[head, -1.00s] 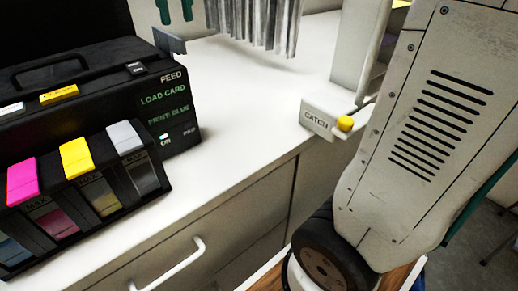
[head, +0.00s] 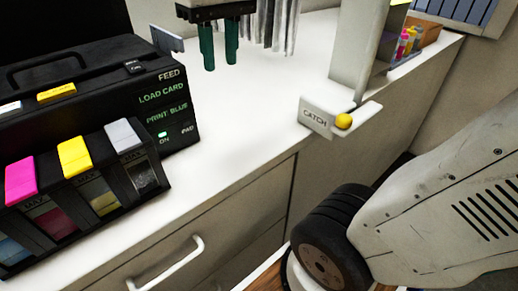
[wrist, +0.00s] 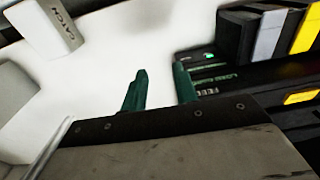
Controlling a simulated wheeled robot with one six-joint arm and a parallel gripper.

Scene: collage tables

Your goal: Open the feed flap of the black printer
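The black printer (head: 110,75) stands on the white counter at the left of the head view. Its right side reads FEED, LOAD CARD and PRINT BLUE, with a green light lit beside ON. A black handle (head: 48,65) lies on its top. A grey tab (head: 168,38) sticks out at its far right corner; I cannot tell whether this belongs to the feed flap. My gripper (head: 219,58) hangs right of the printer, green fingers pointing down, apart and empty. In the wrist view my gripper (wrist: 160,74) is open, with the printer (wrist: 240,75) at right, turned over.
Ink tanks with magenta, yellow and grey caps (head: 75,155) stand before the printer. A CATCH block (head: 318,115) with a yellow knob (head: 343,121) sits at the counter's right edge. Grey hanging strips (head: 287,28) are behind my gripper. The counter (head: 245,105) between is clear.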

